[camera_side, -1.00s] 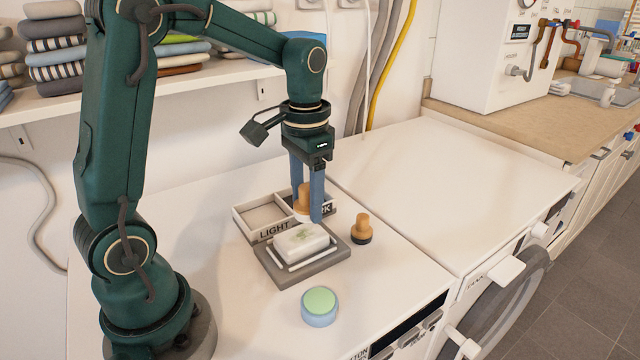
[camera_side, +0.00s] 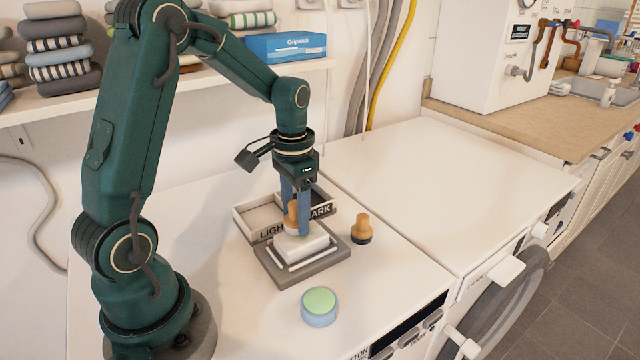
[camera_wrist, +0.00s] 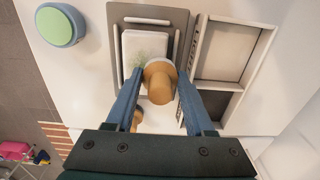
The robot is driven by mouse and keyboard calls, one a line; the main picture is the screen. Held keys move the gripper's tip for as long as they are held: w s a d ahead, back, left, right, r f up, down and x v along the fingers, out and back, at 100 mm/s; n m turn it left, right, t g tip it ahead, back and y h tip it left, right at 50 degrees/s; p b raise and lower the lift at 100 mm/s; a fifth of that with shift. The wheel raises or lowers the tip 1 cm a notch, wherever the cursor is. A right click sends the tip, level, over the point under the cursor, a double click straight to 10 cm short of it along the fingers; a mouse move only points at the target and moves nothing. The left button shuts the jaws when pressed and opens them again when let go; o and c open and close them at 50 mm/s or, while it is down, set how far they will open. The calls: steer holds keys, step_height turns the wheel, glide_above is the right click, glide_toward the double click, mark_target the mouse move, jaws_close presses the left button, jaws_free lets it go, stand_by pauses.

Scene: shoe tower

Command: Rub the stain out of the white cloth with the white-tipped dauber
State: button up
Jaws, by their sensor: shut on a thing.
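My gripper (camera_side: 297,230) is shut on the white-tipped dauber (camera_side: 291,216), which has a wooden handle and is upright. The white cloth (camera_side: 312,244) lies as a pad on a grey board (camera_side: 280,275). The dauber's tip is at the cloth's top; whether it touches cannot be told. In the wrist view, the dauber (camera_wrist: 158,82) stands between my fingers over the cloth (camera_wrist: 146,45). A faint green stain (camera_wrist: 137,61) shows beside its tip. In the side view the stain is mostly hidden. A dark-tipped dauber (camera_side: 361,228) stands right of the board.
A two-part tray (camera_side: 246,226) marked LIGHT and DARK stands behind the board, its compartments empty in the wrist view. A round blue pot with a green top (camera_side: 319,306) stands in front. The white top at right (camera_side: 450,190) is clear.

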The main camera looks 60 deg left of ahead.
mark_target(306, 241)
steer(key=d, duration=0.4)
steer(key=shift+s+a, duration=0.1)
steer(key=shift+s, duration=0.1)
steer(key=shift+a, duration=1.9)
steer(key=shift+d, duration=2)
step_height(306, 241, up, 8)
steer(key=shift+r, duration=0.1)
